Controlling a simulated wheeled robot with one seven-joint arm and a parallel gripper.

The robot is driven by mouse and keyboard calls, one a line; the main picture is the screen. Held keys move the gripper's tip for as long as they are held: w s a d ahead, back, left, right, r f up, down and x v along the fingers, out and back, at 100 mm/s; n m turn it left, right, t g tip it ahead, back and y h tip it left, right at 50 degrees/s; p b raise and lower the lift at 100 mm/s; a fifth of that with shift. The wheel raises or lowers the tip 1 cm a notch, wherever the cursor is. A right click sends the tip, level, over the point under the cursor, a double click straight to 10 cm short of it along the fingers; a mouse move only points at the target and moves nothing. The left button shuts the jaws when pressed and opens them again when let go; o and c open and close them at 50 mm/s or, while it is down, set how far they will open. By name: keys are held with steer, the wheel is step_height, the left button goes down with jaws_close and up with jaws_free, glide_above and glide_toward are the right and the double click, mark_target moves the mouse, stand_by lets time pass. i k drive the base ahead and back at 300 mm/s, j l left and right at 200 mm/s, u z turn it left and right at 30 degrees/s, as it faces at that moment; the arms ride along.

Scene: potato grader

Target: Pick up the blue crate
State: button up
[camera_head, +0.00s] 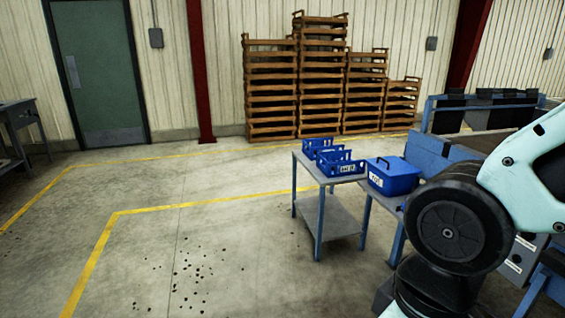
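Two open blue crates sit on a small grey metal table (306,163). The nearer blue crate (347,169) has a white label on its front side. The farther blue crate (318,144) stands behind it and to the left, partly hidden by it. A closed blue box (393,180) with a lid, a dark handle and a white label stands just to the right on a neighbouring surface. My arm fills the right side of the view, apart from the crates. My gripper is not in view.
Stacked wooden crates (320,80) stand along the back wall. A blue-framed machine (480,110) is at the right, partly hidden by my arm. Dark crumbs (190,275) lie on the floor.

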mark_target(319, 145)
steer(key=i+j+u, duration=0.1)
steer(key=i+u, duration=0.35)
steer(key=i, duration=1.35)
steer(key=i+j, duration=0.1)
steer(key=i, duration=1.85)
steer(key=i+z, duration=0.25)
steer(key=i, duration=0.2)
steer(key=i+j+z, duration=0.25)
steer(key=i, duration=0.2)
steer(key=i+j+z, duration=0.25)
steer(key=i, duration=0.2)
